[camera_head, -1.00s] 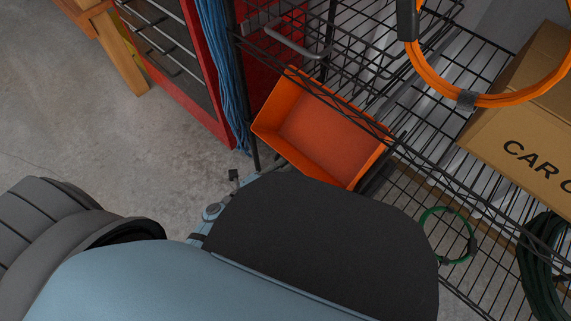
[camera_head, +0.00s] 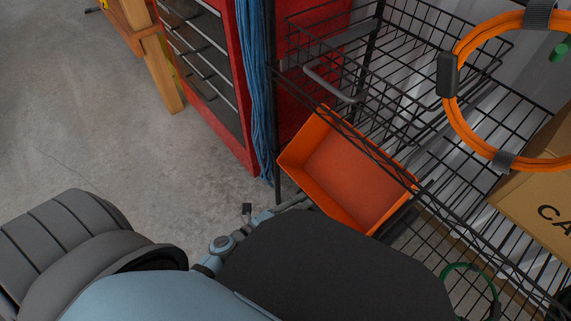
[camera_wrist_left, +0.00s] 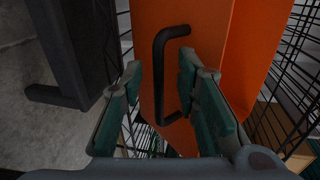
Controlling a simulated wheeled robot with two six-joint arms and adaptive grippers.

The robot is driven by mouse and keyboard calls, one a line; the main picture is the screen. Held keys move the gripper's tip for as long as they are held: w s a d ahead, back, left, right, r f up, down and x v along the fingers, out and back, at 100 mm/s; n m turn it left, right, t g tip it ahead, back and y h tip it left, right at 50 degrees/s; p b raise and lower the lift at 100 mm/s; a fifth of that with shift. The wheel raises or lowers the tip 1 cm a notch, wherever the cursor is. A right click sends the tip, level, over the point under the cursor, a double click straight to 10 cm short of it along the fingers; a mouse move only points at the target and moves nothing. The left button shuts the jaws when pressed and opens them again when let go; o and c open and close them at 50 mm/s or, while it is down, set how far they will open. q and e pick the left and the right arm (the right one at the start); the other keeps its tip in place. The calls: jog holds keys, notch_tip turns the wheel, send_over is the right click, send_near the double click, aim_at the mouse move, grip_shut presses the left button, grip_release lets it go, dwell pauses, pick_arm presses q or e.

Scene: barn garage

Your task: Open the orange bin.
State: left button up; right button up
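The orange bin (camera_head: 355,175) is in the wire rack, with its empty interior and orange floor visible from above in the head view. Its front (camera_wrist_left: 205,20) fills the top middle of the left wrist view and carries a dark bar handle (camera_wrist_left: 160,75). My left gripper (camera_wrist_left: 160,68) is at this front, with its green-grey fingers apart, one on each side of the handle. I cannot tell whether a finger touches it. In the head view my own arm hides the bin's near side and most of this gripper. My right gripper is not in view.
The black wire rack (camera_head: 440,45) surrounds the bin. An orange cable coil (camera_head: 455,125) and a cardboard box (camera_head: 530,195) are at right. A blue cord bundle (camera_head: 258,90) hangs beside a red cabinet (camera_head: 243,85). Concrete floor (camera_head: 120,150) is clear at left.

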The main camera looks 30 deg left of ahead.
pick_arm(q)
jog(key=v, duration=0.9)
jog(key=shift+s, duration=0.35)
jog(key=shift+a, duration=0.1)
